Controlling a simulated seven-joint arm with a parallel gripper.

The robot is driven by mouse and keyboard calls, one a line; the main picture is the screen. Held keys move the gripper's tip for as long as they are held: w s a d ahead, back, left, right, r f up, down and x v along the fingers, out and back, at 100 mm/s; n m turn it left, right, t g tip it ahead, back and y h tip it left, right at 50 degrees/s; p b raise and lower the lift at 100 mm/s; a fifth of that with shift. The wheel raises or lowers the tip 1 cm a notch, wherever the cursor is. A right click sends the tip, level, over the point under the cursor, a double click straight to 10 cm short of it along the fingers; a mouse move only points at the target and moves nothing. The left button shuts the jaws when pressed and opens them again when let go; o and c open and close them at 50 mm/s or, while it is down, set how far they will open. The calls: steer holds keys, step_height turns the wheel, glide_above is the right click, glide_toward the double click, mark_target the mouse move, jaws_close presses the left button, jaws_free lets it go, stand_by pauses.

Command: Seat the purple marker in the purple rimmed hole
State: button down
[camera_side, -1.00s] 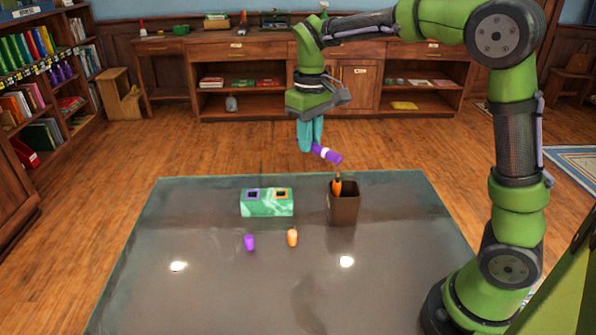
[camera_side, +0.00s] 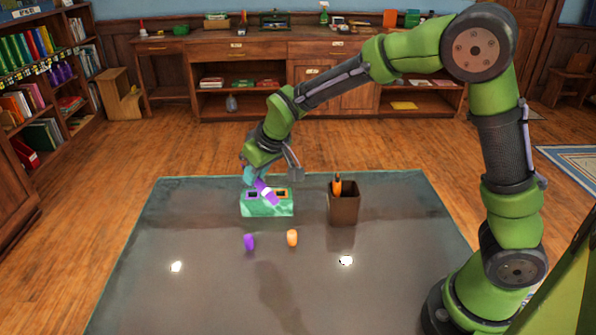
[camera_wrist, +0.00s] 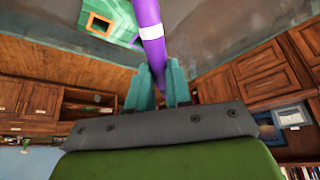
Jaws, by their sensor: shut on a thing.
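My gripper (camera_side: 252,177) is shut on the purple marker (camera_side: 267,192), which has a white band. The marker is tilted, its banded end pointing down and right in the side view. It appears over the green block (camera_side: 256,210); the side view does not settle its height above it. The block's purple rimmed hole (camera_side: 250,194) is on the left, partly covered by the gripper and marker. In the wrist view the marker (camera_wrist: 150,32) extends from between the teal fingers (camera_wrist: 158,88), across the edge of the purple rim (camera_wrist: 135,41).
The block's orange rimmed hole (camera_side: 282,193) is on the right. A purple piece (camera_side: 249,242) and an orange piece (camera_side: 292,238) stand on the grey mat (camera_side: 210,290) in front. A brown cup (camera_side: 344,210) holding an orange-handled thing (camera_side: 337,185) stands right of the block. The mat's front is clear.

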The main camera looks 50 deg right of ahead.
steer(key=w+a+t, duration=0.1)
steer(key=w+t, duration=0.1)
steer(key=w, duration=0.1)
steer(key=m+t+h, duration=0.5)
steer(key=t+h, duration=0.2)
steer(key=t, duration=0.2)
glide_above(256, 200)
steer(key=shift+w+f, duration=0.1)
steer(key=shift+f, duration=2.55)
steer(key=shift+f, duration=0.1)
steer(key=shift+f, duration=0.5)
